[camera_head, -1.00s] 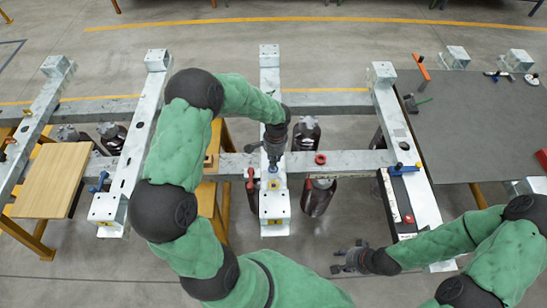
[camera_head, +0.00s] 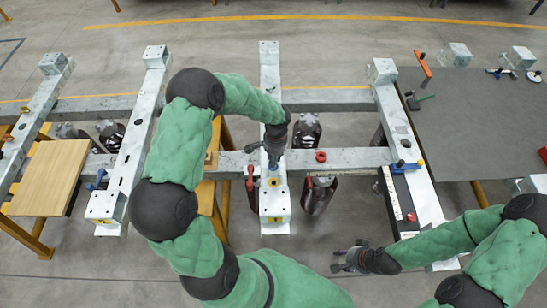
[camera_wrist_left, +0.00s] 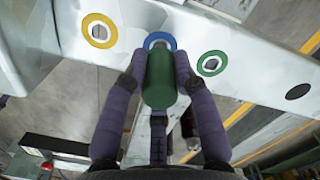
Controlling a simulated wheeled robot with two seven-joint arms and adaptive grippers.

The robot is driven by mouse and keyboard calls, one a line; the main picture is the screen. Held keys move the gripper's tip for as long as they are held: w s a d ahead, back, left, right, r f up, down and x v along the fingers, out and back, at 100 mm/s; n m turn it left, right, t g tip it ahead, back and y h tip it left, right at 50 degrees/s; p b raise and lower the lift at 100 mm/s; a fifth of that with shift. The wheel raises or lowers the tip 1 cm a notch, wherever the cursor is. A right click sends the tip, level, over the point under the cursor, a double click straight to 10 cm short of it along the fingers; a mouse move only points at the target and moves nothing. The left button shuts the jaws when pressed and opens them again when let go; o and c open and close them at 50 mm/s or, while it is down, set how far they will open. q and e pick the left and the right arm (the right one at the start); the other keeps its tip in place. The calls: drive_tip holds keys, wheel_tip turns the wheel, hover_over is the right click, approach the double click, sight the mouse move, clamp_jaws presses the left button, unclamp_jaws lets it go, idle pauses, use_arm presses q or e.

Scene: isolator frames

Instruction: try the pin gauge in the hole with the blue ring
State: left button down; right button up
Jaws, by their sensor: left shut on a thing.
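My left gripper (camera_head: 273,154) is over the middle grey beam (camera_head: 270,60). In the left wrist view its two fingers (camera_wrist_left: 160,88) are shut on the green handle of the pin gauge (camera_wrist_left: 160,80). The blue ring (camera_wrist_left: 160,40) lies on the metal face just beyond the handle, partly covered by it. The pin's tip is hidden, so I cannot tell whether it is in the hole. A yellow ring (camera_wrist_left: 99,31) and a green ring (camera_wrist_left: 212,63) surround holes on either side. My right gripper (camera_head: 345,260) is empty and looks open, low in front of the right beam.
A red ring (camera_head: 321,156) sits on the cross beam right of my left gripper. A red-handled tool (camera_head: 251,180) is left of the middle beam. A dark tabletop (camera_head: 480,120) is at right, a wooden board (camera_head: 48,178) at left. Dark bottles (camera_head: 318,195) stand below the beams.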

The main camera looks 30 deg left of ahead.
use_arm(q)
drive_tip(key=shift+f+b, duration=1.05)
drive_tip(key=shift+f, duration=0.25)
idle(0.7)
idle(0.5)
drive_tip(key=shift+r+p, duration=2.6)
drive_tip(key=shift+r, duration=1.25)
